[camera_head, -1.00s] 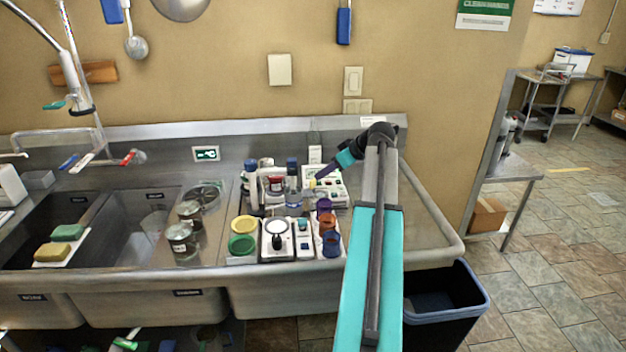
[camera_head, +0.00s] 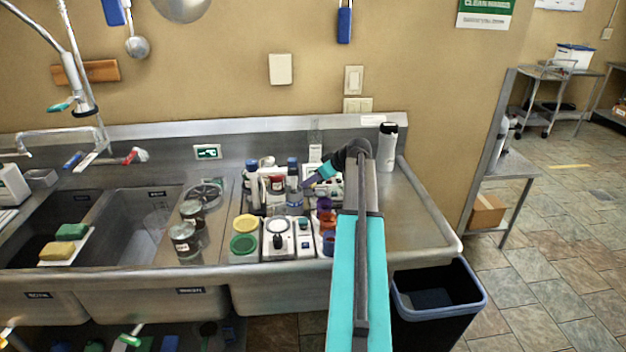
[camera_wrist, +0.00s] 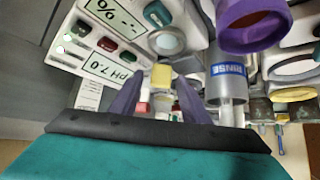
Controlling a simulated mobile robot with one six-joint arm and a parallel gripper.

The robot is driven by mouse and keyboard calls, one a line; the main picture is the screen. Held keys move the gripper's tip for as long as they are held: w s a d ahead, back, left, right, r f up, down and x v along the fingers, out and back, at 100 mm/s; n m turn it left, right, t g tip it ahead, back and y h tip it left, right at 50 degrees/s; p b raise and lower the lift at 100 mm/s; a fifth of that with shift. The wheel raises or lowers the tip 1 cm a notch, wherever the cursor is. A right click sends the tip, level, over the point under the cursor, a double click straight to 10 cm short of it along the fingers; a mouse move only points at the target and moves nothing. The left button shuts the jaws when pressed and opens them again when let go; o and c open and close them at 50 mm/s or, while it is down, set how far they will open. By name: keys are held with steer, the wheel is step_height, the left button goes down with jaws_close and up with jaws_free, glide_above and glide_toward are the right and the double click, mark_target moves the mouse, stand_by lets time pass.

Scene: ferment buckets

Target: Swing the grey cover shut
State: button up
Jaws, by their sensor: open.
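My gripper (camera_head: 310,182) is over the cluster of bench items at the sink's right end. In the wrist view its two purple fingers (camera_wrist: 158,85) are apart, with nothing held between them. Beyond them are a yellow-capped item (camera_wrist: 161,77) and a reddish item (camera_wrist: 143,106). A white meter (camera_wrist: 95,45) with displays, one reading pH 7.0, is at the upper left. I cannot clearly pick out a grey cover or tell how far open one is; the arm and the clutter hide part of the bench.
A bottle labelled RINSE (camera_wrist: 228,85) and a purple cup (camera_wrist: 255,25) are close to the right finger. A white bottle (camera_head: 387,146) stands behind. The right drainboard (camera_head: 420,225) is clear.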

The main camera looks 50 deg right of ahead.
steer(key=shift+c, duration=0.2)
jaws_close()
